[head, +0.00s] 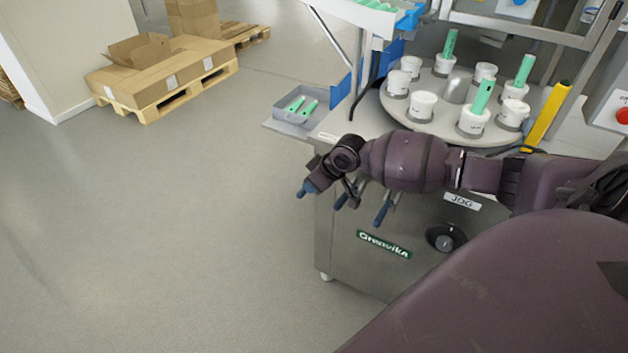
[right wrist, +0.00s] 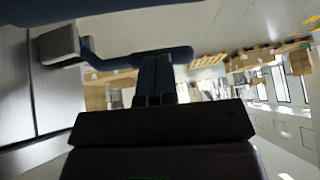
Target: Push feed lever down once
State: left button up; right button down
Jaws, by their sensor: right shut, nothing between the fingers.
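Several blue-handled levers stick out from the front of the steel machine: a left one (head: 307,187), a middle one (head: 341,200) and a right one (head: 383,213). No label for the feed lever is readable; my right arm hides part of the panel. My right gripper (head: 323,172) is shut and empty at the left lever. In the right wrist view, a blue handle (right wrist: 122,61) on a grey block (right wrist: 60,45) runs across the tips of my shut fingers. Whether they touch it I cannot tell. My left gripper is out of view.
A round table (head: 388,107) on the machine carries white cups, some with green sticks. A JOG plate (head: 462,201) and black knob (head: 446,237) are on the front, right of the levers. A grey tray (head: 290,117) juts out left. The floor to the left is clear up to a pallet (head: 150,107).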

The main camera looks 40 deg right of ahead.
pick_arm(q)
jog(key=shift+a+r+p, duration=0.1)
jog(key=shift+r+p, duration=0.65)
jog(key=shift+p, duration=0.2)
pick_arm(e)
notch_tip(320, 180, down, 9)
jog(key=a+n+t+h, duration=0.1)
jog(key=n+t+h, duration=0.2)
jog(key=h, duration=0.4)
jog(key=shift+s+a+r+t+h, duration=0.15)
jog(key=shift+s+a+t+h, duration=0.15)
jog(key=shift+s+t, duration=0.1)
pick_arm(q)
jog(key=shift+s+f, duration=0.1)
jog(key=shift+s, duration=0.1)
pick_arm(e)
jog(key=shift+w, duration=0.1)
jog(key=shift+r, duration=0.2)
